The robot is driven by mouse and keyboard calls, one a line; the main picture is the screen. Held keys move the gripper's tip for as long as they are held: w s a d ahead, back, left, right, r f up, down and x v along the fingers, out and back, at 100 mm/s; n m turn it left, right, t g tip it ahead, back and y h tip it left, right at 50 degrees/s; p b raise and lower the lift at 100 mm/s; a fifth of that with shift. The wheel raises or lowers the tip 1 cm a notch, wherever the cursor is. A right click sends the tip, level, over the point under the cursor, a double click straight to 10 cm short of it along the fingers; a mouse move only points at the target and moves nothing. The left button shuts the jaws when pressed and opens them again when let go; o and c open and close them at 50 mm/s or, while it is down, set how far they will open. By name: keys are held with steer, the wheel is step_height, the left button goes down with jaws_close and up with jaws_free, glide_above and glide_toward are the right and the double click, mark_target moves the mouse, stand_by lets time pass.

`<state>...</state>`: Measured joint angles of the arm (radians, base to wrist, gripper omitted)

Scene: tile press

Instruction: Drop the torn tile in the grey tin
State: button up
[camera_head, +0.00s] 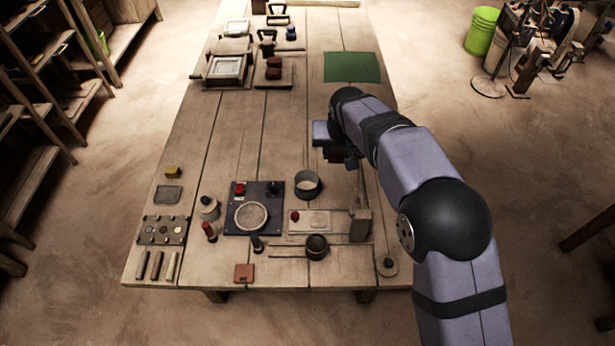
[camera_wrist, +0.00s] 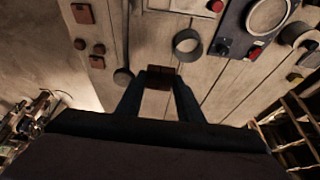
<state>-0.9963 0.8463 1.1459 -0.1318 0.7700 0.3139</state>
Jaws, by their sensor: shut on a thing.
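My gripper (camera_head: 343,158) is over the right half of the table, up and to the right of the grey tin. In the wrist view its two dark fingers (camera_wrist: 160,82) are shut on a dark reddish-brown tile (camera_wrist: 160,77). I cannot make out a torn edge on it. The grey tin (camera_head: 307,184) is round, open-topped and upright on the table. It also shows in the wrist view (camera_wrist: 187,43), above and slightly right of the fingertips. The held tile is apart from the tin.
A dark panel (camera_head: 233,222) with a round plate stands left of the tin. An upright post (camera_head: 360,220) stands below right of the tin. Several reddish tiles (camera_wrist: 82,14) lie at the wrist view's upper left. Bare planks lie above the tin, below a green mat (camera_head: 352,67).

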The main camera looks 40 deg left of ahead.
steer(key=s+a+f+p, duration=0.1)
steer(key=s+a+f, duration=0.1)
steer(key=a+f, duration=0.2)
steer(key=a, duration=0.2)
steer(key=shift+s+a+f, duration=0.25)
steer(key=shift+a+f, duration=0.1)
steer(key=shift+a, duration=0.05)
steer(key=shift+f, duration=0.15)
steer(key=shift+f+b, duration=1.2)
steer(key=shift+f, duration=1.6)
steer(key=o, duration=1.1)
steer(key=shift+o, duration=0.2)
steer(key=shift+d+r, duration=0.1)
